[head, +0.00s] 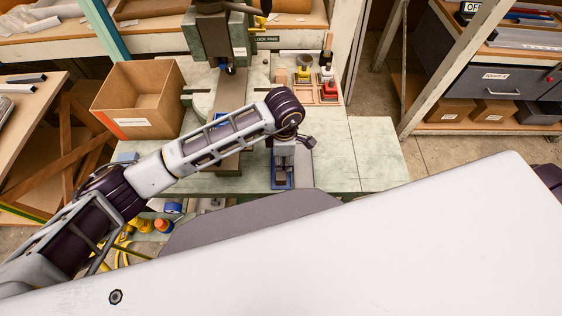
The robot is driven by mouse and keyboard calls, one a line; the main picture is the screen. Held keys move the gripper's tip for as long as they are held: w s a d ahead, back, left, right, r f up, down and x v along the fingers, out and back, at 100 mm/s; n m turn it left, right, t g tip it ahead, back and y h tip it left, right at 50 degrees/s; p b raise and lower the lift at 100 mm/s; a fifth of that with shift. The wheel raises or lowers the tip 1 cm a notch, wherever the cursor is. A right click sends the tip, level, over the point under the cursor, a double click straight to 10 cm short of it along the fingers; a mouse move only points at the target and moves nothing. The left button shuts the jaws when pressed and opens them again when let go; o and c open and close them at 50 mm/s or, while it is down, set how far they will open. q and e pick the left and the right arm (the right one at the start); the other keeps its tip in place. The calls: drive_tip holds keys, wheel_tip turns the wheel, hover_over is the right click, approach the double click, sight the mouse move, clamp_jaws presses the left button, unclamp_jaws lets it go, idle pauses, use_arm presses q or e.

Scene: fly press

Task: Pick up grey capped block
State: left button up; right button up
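My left arm comes in from the left, and its wrist bends down over the bench. My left gripper (283,172) points down over a small blue-edged holder (290,184) near the front edge of the bench. A dark grey shape shows at the gripper's tips, but I cannot tell whether it is the grey capped block or part of the fingers. The gap between the fingers is too small to make out. My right gripper is not in view.
The fly press (208,38) stands at the back of the pale green bench (375,150). An open cardboard box (138,98) is at the left. A wooden organiser (305,90) with red and yellow items stands back right. The bench's right part is clear.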

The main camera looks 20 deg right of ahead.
sight(284, 161)
use_arm(q)
drive_tip(key=shift+f, duration=0.3)
drive_tip(key=c, duration=0.7)
drive_tip(key=shift+r, duration=0.1)
drive_tip(key=shift+r+b, duration=0.45)
drive_tip(key=shift+r, duration=4.45)
